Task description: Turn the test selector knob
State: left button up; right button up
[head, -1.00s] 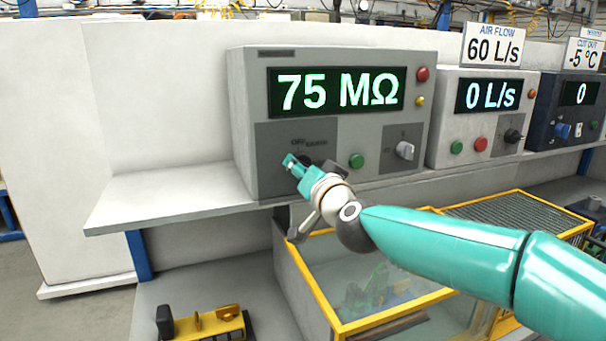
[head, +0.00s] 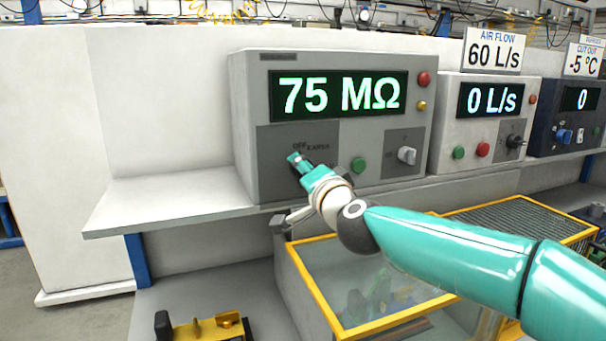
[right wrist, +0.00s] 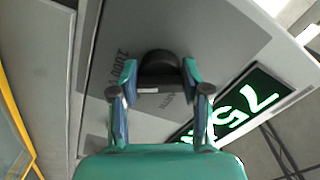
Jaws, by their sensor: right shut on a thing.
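The test selector knob (right wrist: 160,68) is black and rounded, on the dark grey lower-left panel (head: 272,165) of the tester that reads 75 MΩ. In the right wrist view it sits between the two fingers of my right gripper (right wrist: 160,84), which is shut on it. In the head view my right gripper (head: 299,161) is at the panel, just below the lettering OFF and EARTH, and hides the knob. Some printed lettering by the knob shows in the right wrist view, partly covered. My left gripper is not in view.
A green button (head: 358,165) and a light grey knob (head: 407,155) are right of my gripper on the same front. The shelf (head: 165,200) is bare on the left. An air flow unit (head: 487,102) stands to the right. A yellow-edged clear box (head: 345,330) is below my arm.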

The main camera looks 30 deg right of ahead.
jog(key=shift+f, duration=0.1)
jog(key=o, duration=1.1)
jog(key=shift+d, duration=0.1)
jog(key=shift+o, duration=0.2)
jog(key=shift+s, duration=0.2)
jog(key=v, duration=1.1)
jog(key=shift+s+a, duration=0.25)
jog(key=shift+s, duration=0.05)
